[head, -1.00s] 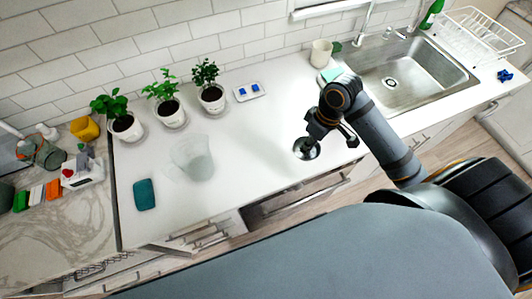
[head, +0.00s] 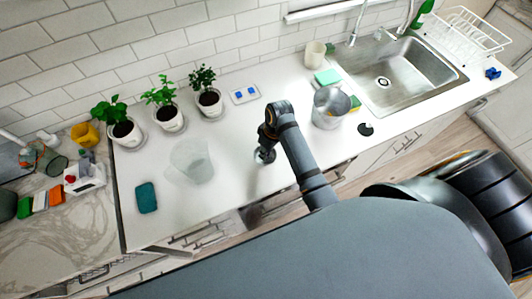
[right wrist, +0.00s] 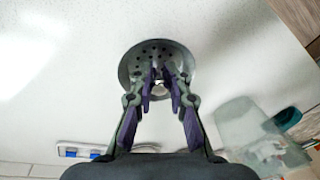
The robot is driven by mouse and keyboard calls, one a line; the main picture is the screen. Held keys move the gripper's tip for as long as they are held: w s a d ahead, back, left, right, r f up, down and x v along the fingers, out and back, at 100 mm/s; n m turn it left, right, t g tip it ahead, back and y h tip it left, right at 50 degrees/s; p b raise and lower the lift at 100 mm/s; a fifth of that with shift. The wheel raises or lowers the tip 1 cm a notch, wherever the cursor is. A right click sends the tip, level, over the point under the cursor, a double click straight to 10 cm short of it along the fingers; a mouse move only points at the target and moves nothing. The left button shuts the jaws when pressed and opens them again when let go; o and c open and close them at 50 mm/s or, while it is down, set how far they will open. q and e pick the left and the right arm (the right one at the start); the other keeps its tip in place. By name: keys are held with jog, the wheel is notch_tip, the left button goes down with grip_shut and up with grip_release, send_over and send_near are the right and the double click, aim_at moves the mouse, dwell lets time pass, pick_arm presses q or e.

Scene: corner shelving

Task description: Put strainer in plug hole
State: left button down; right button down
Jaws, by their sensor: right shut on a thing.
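The strainer (right wrist: 136,62) is a round grey metal disc with small holes. In the right wrist view my right gripper (right wrist: 161,82) is shut on its middle knob. In the head view the gripper (head: 265,146) hangs over the white counter, with the strainer (head: 264,157) just below it, largely hidden. I cannot tell whether the strainer touches the counter. The plug hole (head: 384,82) is in the floor of the steel sink (head: 415,75), up and to the right, well away from the gripper. My left gripper is not in view.
A black round thing (head: 366,128) lies by the front edge. A clear pitcher (head: 192,160) is left of the gripper. A dish rack (head: 467,35) stands beyond the sink.

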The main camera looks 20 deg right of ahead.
aim_at(270, 157)
jog(key=shift+f, duration=0.45)
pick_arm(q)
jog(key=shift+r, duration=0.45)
pick_arm(e)
jog(key=shift+f, duration=0.35)
jog(key=c, duration=1.3)
grip_release()
jog(key=shift+f, duration=0.15)
